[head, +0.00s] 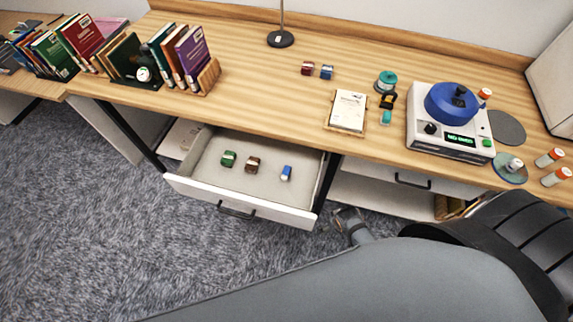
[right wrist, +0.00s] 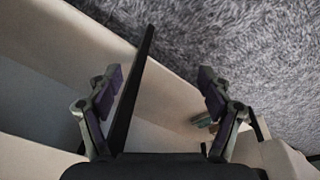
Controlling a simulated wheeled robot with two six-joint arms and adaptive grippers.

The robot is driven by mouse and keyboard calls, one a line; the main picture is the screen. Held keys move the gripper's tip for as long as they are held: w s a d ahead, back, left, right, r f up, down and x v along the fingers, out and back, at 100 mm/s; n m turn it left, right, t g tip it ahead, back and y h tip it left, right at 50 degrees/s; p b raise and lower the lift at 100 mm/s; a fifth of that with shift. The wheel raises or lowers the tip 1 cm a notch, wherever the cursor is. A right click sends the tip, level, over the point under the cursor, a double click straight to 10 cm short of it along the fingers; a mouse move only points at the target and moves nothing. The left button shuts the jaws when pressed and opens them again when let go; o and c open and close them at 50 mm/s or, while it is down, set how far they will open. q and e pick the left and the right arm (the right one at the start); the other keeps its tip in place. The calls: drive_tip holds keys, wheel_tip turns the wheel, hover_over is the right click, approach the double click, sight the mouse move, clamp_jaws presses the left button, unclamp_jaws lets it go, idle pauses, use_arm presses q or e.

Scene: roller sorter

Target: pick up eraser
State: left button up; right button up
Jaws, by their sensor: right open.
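A small block, blue with a white end, likely the eraser (head: 286,173), lies on the floor of the open drawer (head: 240,207), towards its right side. A green block (head: 228,158) and a brown block (head: 252,164) of similar size lie to its left in the drawer. My right gripper (head: 348,214) is just outside the drawer's right front corner, apart from the eraser. In the right wrist view its fingers (right wrist: 163,85) are spread and empty, with a dark bar passing between them. The eraser cannot be made out there. My left gripper is not in view.
The desk (head: 240,100) stands above the drawer, with a dark leg at the drawer's right. On it are books (head: 190,55), a red block (head: 307,68), a blue block (head: 327,72), a notepad (head: 348,110) and a blue-topped machine (head: 450,125). Carpet (head: 100,230) lies clear in front.

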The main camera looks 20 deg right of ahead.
drive_tip(key=w+a+r+m+p, duration=0.1)
drive_tip(key=w+r+p, duration=0.15)
drive_tip(key=r, duration=0.75)
drive_tip(key=w+a+r+m+p, duration=0.1)
drive_tip(key=w+r+p, duration=0.15)
drive_tip(key=r, duration=0.65)
use_arm(q)
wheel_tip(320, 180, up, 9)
drive_tip(key=p, duration=0.3)
use_arm(e)
drive_tip(key=m+g+y+b, duration=0.15)
drive_tip(key=m+b, duration=0.45)
drive_tip(key=m, duration=1.8)
hover_over(283, 171)
wheel_tip(283, 171, down, 4)
drive_tip(key=shift+s+r+g+h, duration=0.1)
drive_tip(key=shift+r+g+h, duration=0.15)
drive_tip(key=shift+g, duration=0.2)
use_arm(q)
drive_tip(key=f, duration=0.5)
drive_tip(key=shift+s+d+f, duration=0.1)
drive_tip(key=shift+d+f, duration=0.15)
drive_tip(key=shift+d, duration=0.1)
use_arm(e)
drive_tip(key=shift+r, duration=0.1)
